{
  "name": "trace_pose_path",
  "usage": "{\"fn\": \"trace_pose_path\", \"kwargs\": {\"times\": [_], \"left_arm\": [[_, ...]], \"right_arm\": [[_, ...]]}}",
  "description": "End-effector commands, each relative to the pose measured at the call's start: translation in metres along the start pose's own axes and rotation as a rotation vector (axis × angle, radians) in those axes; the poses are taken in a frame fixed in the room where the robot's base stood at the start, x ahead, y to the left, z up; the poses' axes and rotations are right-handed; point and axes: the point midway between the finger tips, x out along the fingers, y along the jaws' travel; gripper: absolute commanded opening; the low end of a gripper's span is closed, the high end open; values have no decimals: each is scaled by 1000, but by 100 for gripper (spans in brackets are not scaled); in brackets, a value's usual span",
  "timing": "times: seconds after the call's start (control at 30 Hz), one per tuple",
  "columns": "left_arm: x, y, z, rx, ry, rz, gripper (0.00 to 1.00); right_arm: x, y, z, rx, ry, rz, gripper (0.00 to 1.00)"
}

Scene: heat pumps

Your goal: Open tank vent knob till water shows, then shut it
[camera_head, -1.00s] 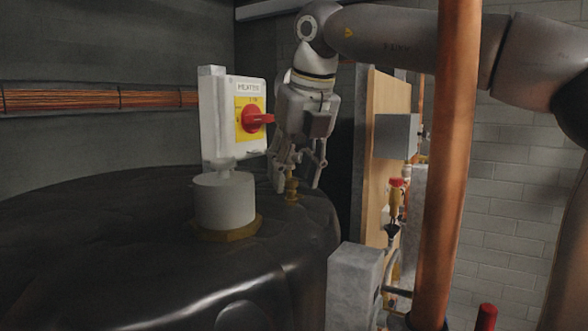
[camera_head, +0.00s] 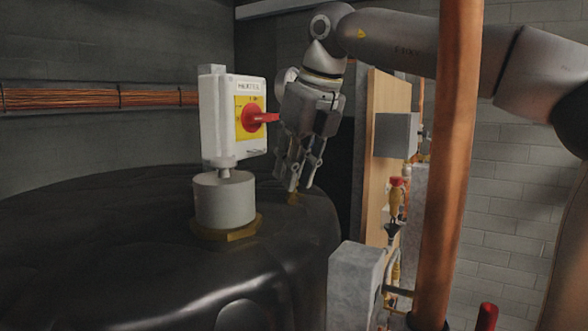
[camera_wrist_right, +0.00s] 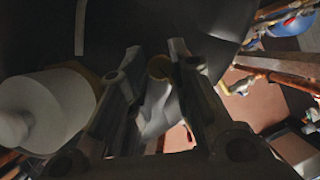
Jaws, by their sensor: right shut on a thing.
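The dark tank (camera_head: 120,235) fills the lower left of the head view, and its dark surface also shows in the wrist view (camera_wrist_right: 135,25). The small brass vent knob (camera_head: 293,197) stands on the tank top near its right edge. My right gripper (camera_head: 291,187) points down and is shut on the knob, hiding most of it. In the wrist view the knob's round brass top (camera_wrist_right: 160,67) shows between the fingers (camera_wrist_right: 158,85). I see no water at the knob in these frames. My left gripper is not in view.
A grey cylinder (camera_head: 224,202) on a brass base and a white heater switch box (camera_head: 218,120) with a red handle (camera_head: 256,118) stand close left of my gripper. A vertical copper pipe (camera_head: 450,170) crosses in front of my right arm. A grey box (camera_head: 355,282) is lower right.

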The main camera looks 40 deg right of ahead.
Motion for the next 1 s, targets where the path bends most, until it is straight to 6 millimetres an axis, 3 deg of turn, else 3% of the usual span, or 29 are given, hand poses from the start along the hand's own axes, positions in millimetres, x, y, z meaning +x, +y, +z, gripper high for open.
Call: {"fn": "trace_pose_path", "kwargs": {"times": [1.0], "left_arm": [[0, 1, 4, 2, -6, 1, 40]], "right_arm": [[2, -8, 4, -824, 0, 344, 0]]}}
